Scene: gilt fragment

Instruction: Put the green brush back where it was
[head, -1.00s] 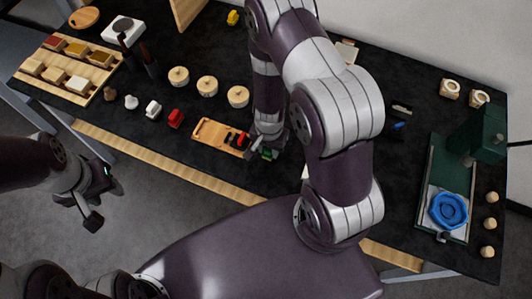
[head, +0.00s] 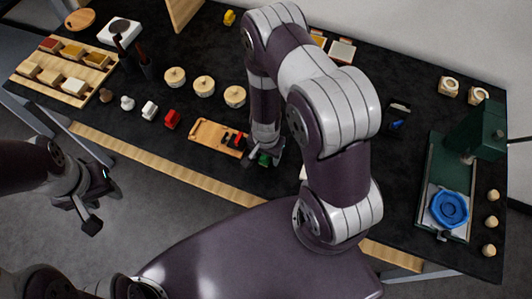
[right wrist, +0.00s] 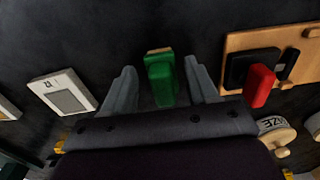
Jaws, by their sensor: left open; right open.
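The green brush (right wrist: 160,80), with a tan end, lies between the two fingers of my right gripper (right wrist: 160,88) in the right wrist view. Dark gaps show on both sides of it, so the open fingers do not clasp it. In the head view a bit of the green brush (head: 264,159) shows at my right gripper (head: 263,153), near the table's front edge; the rest is hidden. A wooden tray (head: 203,137) with red and black pieces lies just left of it. My left gripper (head: 102,206) is open and empty, in front of the table.
Three round wooden pots (head: 204,86) stand behind the tray. A white card (right wrist: 63,93) lies left of my right gripper in the wrist view. A green press (head: 475,135) with a blue dish (head: 449,209) stands far right.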

